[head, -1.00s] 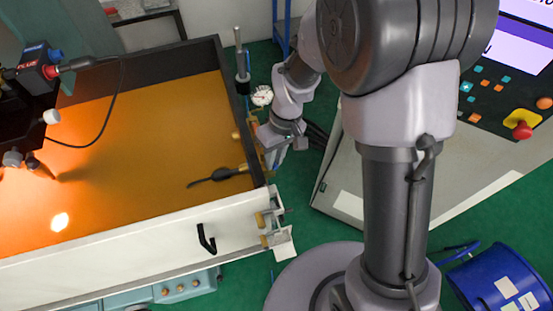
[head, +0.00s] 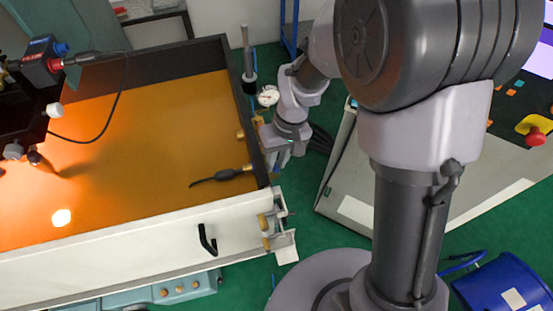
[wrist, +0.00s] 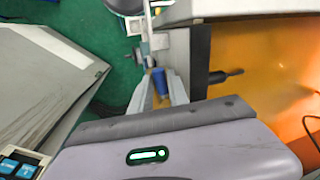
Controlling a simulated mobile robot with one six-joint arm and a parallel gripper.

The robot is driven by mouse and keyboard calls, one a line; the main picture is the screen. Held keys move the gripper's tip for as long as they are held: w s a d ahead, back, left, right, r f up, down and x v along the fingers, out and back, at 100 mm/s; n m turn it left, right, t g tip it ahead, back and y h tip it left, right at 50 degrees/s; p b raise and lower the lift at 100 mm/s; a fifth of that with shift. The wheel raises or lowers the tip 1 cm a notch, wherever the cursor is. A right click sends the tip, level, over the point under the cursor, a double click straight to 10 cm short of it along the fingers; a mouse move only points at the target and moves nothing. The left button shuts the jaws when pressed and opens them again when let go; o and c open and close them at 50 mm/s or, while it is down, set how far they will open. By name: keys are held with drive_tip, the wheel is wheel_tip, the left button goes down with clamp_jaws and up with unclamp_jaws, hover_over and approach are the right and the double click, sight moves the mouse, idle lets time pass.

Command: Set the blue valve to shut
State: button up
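The blue valve (wrist: 160,82) shows in the wrist view as a small blue handle beside the tray's outer wall. My gripper (wrist: 157,90) reaches toward it, with one finger on each side. The fingers stand apart and look open, though contact with the handle cannot be judged. In the head view my gripper (head: 276,163) points down just outside the tray's right wall. The valve is hidden there behind my wrist. Its exact handle angle cannot be told.
The orange-floored tray (head: 110,265) has a dial gauge (head: 268,96) and brass fittings (head: 264,232) on its right side. A black-tipped nozzle (head: 222,175) lies inside. A grey console (head: 345,190) stands close on the right. A blue bin (head: 505,285) is on the floor.

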drive_tip(key=shift+o, duration=1.3)
